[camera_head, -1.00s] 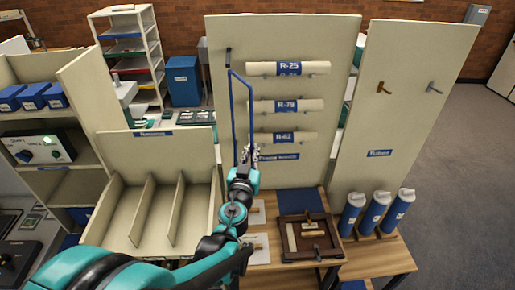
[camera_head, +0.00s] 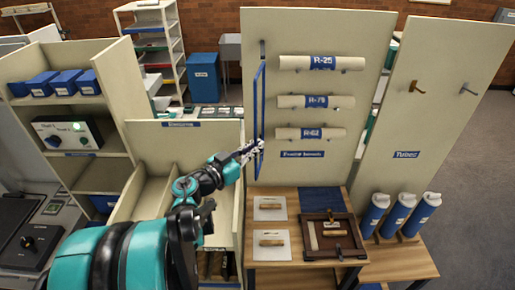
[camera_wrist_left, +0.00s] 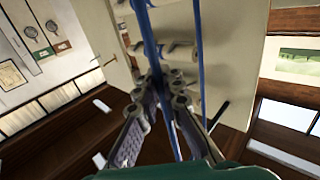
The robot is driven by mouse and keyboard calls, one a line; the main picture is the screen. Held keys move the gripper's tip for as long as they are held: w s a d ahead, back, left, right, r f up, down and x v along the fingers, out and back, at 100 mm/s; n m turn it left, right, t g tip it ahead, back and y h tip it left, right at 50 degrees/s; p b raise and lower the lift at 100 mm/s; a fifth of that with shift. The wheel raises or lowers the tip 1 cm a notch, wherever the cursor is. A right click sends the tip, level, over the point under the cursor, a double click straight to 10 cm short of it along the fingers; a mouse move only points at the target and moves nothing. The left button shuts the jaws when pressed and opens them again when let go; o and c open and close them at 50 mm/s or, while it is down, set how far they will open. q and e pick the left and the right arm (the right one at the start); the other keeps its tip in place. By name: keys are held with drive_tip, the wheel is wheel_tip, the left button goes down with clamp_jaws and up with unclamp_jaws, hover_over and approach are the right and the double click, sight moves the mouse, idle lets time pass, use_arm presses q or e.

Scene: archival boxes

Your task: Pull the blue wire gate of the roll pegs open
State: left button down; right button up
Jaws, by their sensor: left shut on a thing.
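The blue wire gate (camera_head: 264,85) is a tall thin frame at the left edge of the cream roll panel (camera_head: 350,170). It stands out from the panel and looks narrow, nearly edge-on. Three pale rolls with blue labels, R-25 (camera_head: 321,63), R-79 (camera_head: 316,102) and R-62 (camera_head: 310,133), lie on the pegs to its right. My left gripper (camera_head: 255,148) is shut on the gate's near upright, low down. In the left wrist view its fingertips (camera_wrist_left: 167,84) meet at a blue bar (camera_wrist_left: 148,35); a second blue bar (camera_wrist_left: 202,60) runs to the right. My right gripper is out of view.
A wooden bench (camera_head: 285,193) below holds cards and a dark framed tray (camera_head: 333,259). Several blue tubes (camera_head: 398,214) stand at the right before a second panel (camera_head: 440,120). A divided cream bin (camera_head: 222,137) and a shelf unit (camera_head: 118,100) are on the left.

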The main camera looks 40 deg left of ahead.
use_arm(q)
drive_tip(key=shift+a, duration=0.1)
idle(0.3)
drive_tip(key=c, duration=1.6)
unclamp_jaws()
drive_tip(key=shift+s, duration=0.1)
drive_tip(key=shift+c, duration=0.2)
drive_tip(key=s+a, duration=0.1)
drive_tip(key=s, duration=1.1)
drive_tip(key=shift+a, duration=0.35)
